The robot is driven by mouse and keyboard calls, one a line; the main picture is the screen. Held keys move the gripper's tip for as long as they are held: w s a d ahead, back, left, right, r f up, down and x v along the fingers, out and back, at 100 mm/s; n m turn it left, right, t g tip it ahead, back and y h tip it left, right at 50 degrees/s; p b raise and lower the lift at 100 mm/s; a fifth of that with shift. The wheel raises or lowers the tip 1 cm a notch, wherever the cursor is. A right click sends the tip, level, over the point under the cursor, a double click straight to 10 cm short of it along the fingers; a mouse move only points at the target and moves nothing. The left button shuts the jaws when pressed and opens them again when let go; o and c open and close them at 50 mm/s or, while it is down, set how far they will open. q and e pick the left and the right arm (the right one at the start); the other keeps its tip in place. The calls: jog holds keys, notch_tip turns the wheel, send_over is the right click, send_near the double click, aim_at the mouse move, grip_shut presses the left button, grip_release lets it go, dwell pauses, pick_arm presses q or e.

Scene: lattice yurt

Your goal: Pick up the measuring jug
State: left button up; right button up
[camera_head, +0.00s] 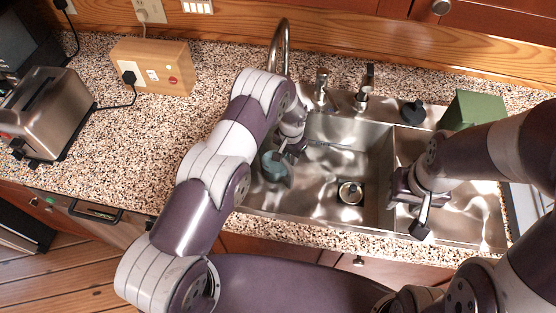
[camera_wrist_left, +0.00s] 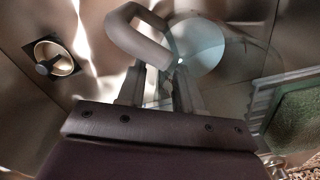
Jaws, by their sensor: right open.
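The measuring jug (camera_head: 274,168) is see-through and bluish, in the left part of the sink, partly hidden by my left arm. In the left wrist view its round body (camera_wrist_left: 197,48) and thick grey handle (camera_wrist_left: 140,38) show just beyond my fingers. My left gripper (camera_head: 283,150) is at the jug; its fingers (camera_wrist_left: 160,88) stand on either side of the handle's end and look shut on it. I cannot tell whether the jug rests on the sink floor. My right gripper (camera_head: 408,210) is open and empty over the right basin.
The steel sink (camera_head: 335,210) has a drain (camera_head: 350,193) and a divider (camera_head: 385,175). A tall faucet (camera_head: 280,45) rises behind my left arm. A green box (camera_head: 475,107) stands at the back right. A toaster (camera_head: 45,112) and wooden socket box (camera_head: 153,66) stand left. The counter between is clear.

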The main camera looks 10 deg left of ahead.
pick_arm(q)
grip_shut()
dwell(1.4)
